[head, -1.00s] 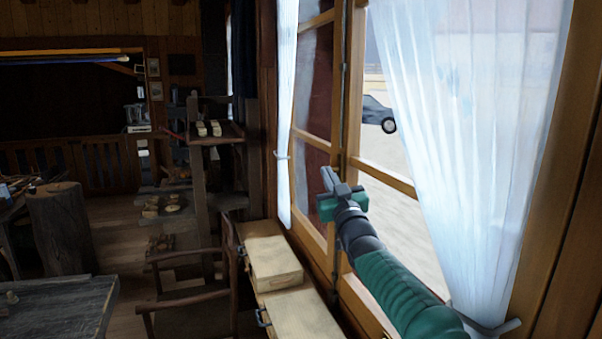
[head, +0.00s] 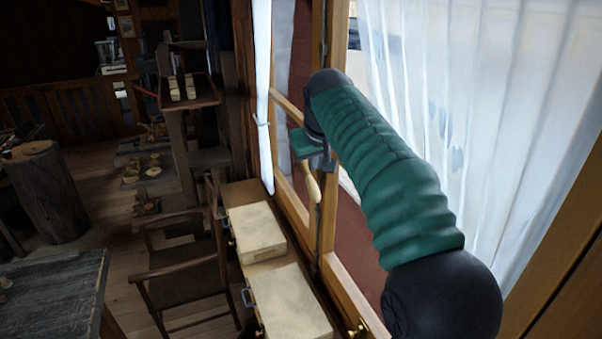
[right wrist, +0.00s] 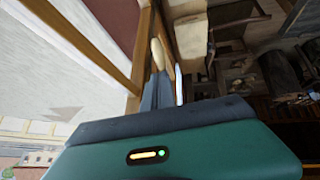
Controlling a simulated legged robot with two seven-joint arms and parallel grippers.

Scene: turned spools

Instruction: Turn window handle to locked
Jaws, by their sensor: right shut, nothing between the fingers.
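The window handle (head: 313,184) is a small pale yellow lever on the window's wooden frame. In the head view it points downward, its upper end hidden by my right gripper. My right gripper (head: 322,163) is green with dark fingers, shut and empty, right at the handle's upper part. In the right wrist view the handle (right wrist: 157,52) shows just beyond the shut dark fingertips (right wrist: 157,80). I cannot tell whether they touch it. My left gripper is not in view.
A white curtain (head: 480,110) hangs right of my arm, and a narrow one (head: 262,90) left of the window. A chair (head: 180,270) and a dark table (head: 60,300) stand left. A brass knob (head: 361,328) is low on the frame.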

